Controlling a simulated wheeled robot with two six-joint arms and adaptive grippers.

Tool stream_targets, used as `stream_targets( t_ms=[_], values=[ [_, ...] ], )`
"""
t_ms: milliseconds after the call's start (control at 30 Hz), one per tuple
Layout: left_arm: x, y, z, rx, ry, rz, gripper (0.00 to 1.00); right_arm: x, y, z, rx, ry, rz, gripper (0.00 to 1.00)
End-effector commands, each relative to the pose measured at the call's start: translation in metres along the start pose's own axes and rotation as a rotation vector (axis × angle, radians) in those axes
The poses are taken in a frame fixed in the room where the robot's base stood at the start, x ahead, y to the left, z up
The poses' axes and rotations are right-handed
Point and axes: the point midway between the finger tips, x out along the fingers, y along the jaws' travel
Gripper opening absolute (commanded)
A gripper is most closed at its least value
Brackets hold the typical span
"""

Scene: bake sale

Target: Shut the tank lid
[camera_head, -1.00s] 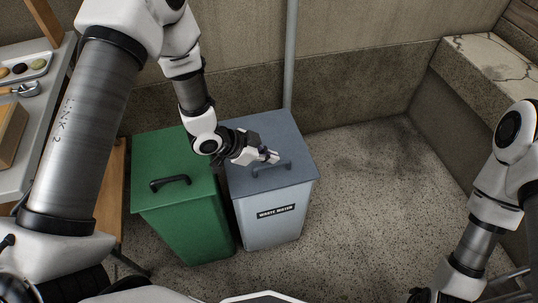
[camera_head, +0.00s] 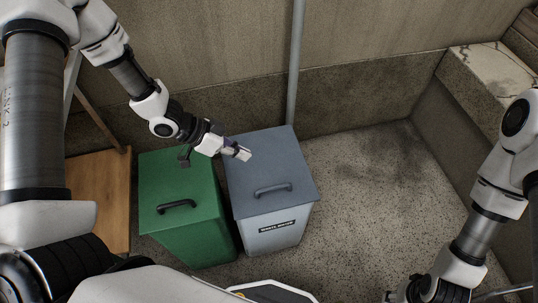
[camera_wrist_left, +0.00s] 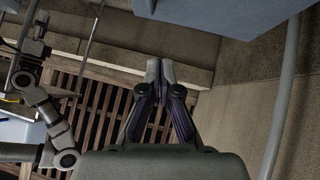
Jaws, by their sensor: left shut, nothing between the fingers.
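The waste water tank (camera_head: 270,232) is a grey-blue bin with a label on its front, standing on the floor. Its flat lid (camera_head: 268,165) lies down on the tank and has a dark handle (camera_head: 272,189) near the front edge. My left gripper (camera_head: 240,153) is shut and empty, above the back left part of the lid and behind the handle. In the left wrist view its fingertips (camera_wrist_left: 160,68) are together, and a grey-blue surface (camera_wrist_left: 215,12) shows at the top. My right gripper (camera_head: 400,294) is at the bottom edge, too small and cut off to read.
A green bin (camera_head: 187,228) with a closed lid and dark handle stands close on the left. A grey pipe (camera_head: 295,70) runs down the wall behind. A wooden board (camera_head: 100,190) is at left. Floor to the right (camera_head: 370,210) is clear.

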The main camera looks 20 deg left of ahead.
Motion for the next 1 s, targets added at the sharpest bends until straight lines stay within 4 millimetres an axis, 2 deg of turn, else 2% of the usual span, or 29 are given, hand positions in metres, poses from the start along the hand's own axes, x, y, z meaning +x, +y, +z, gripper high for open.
stream_targets(
  t_ms=[33,233,633,700,833,1000],
  values=[
    [-0.005,0.004,0.001,-0.018,-0.004,0.006,0.00,-0.011,0.000,0.001,0.000,-0.002,0.000,0.40],
    [0.017,0.005,0.009,-0.025,-0.011,0.012,0.00,0.002,0.000,0.003,0.001,-0.006,0.000,0.40],
    [0.102,0.006,0.009,-0.021,-0.011,0.012,0.00,0.021,0.000,0.002,0.001,-0.005,0.000,0.40],
    [0.111,0.007,0.018,-0.027,-0.010,0.012,0.00,0.023,0.000,0.002,0.001,-0.005,0.000,0.40],
    [0.122,0.007,0.030,-0.025,-0.007,0.010,0.00,0.025,0.000,0.002,0.001,-0.005,0.000,0.40],
    [0.127,0.007,0.035,-0.025,-0.007,0.008,0.00,0.026,0.000,0.002,0.001,-0.005,0.000,0.40]
  ],
)
